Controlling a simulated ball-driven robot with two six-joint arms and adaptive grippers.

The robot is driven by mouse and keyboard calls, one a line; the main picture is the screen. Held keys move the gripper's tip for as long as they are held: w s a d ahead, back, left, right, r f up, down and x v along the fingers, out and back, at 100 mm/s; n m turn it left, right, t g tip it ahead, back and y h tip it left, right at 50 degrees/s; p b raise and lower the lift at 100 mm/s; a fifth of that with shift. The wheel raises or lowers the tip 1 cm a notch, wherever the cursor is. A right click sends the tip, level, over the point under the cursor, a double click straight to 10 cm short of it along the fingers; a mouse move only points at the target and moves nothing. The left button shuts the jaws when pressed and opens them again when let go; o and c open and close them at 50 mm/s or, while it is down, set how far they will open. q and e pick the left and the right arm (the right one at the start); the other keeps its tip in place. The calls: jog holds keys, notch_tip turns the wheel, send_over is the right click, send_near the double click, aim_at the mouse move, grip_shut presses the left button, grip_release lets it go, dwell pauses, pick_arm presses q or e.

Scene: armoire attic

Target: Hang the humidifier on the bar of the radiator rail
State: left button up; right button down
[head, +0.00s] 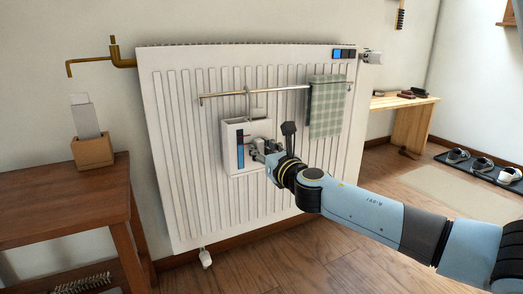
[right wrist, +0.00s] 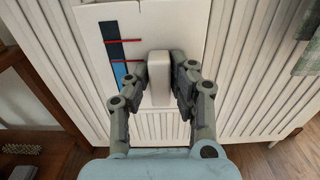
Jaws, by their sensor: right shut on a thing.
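The humidifier (head: 234,130) is a white box with a dark and blue level strip on its front. It is in front of the radiator's ribs, just below the rail's bar (head: 215,96). A thin hook (head: 248,100) rises from its top to the bar's height; I cannot tell whether it is over the bar. My right gripper (head: 259,151) is shut on the humidifier's front knob. In the right wrist view my fingers (right wrist: 159,80) close on both sides of this white knob, with the humidifier's front (right wrist: 140,22) behind it. My left gripper is not in view.
A checked towel (head: 326,108) hangs on the bar's right part. The white radiator (head: 180,190) fills the middle. A wooden table (head: 60,195) with a planter-like box (head: 92,152) stands at left, a brass pipe (head: 120,61) above. A bench (head: 405,115) and shoe tray (head: 480,170) are at right.

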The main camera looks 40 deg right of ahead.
jog(key=shift+r, duration=0.15)
jog(key=c, duration=1.1)
grip_release()
jog(key=shift+o, duration=0.2)
jog(key=shift+s, duration=0.15)
